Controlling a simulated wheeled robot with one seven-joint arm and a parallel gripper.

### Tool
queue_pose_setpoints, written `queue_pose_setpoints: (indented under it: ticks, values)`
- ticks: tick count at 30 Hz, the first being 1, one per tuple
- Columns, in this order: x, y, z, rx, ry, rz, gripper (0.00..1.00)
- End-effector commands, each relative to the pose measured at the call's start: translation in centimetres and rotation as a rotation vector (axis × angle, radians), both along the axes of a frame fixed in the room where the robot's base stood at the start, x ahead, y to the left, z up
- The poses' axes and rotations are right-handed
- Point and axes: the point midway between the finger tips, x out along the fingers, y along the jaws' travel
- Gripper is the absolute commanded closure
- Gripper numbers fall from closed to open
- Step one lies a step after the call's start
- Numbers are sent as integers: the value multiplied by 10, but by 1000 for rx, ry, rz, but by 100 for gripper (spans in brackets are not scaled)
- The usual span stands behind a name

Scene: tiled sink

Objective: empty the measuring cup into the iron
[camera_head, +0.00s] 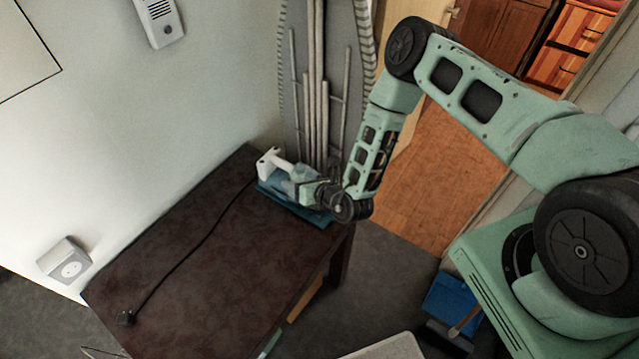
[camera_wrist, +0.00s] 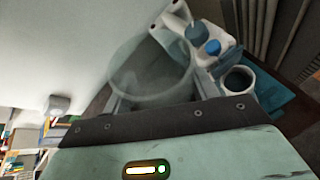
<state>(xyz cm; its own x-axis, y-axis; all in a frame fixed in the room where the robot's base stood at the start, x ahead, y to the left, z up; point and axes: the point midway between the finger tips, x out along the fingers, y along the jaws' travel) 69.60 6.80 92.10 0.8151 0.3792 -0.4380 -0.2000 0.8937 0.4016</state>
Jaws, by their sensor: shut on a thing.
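My gripper (camera_head: 318,192) is above the far end of the dark table. It is shut on the measuring cup (camera_wrist: 150,75), a clear, see-through cup between the fingers in the wrist view. I cannot tell whether liquid is in it. The white iron (camera_head: 270,162) stands at that table end, partly hidden by my gripper in the head view. In the wrist view the iron (camera_wrist: 176,14) shows just beyond the cup and partly overlaps it. Its filling opening cannot be made out.
A blue tray (camera_head: 318,216) lies under this group. A black cord (camera_head: 190,252) crosses the table (camera_head: 225,285). An ironing board (camera_head: 290,75) leans behind.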

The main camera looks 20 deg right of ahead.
Motion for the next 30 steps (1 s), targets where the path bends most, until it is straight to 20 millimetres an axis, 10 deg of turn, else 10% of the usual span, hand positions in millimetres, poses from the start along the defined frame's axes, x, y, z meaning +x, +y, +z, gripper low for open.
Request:
queue_pose_setpoints:
  ticks: [17, 30]
  values:
    - [-6, 17, -15, -212, -107, -1, 69]
    - [-7, 23, -82, -314, -162, 2, 69]
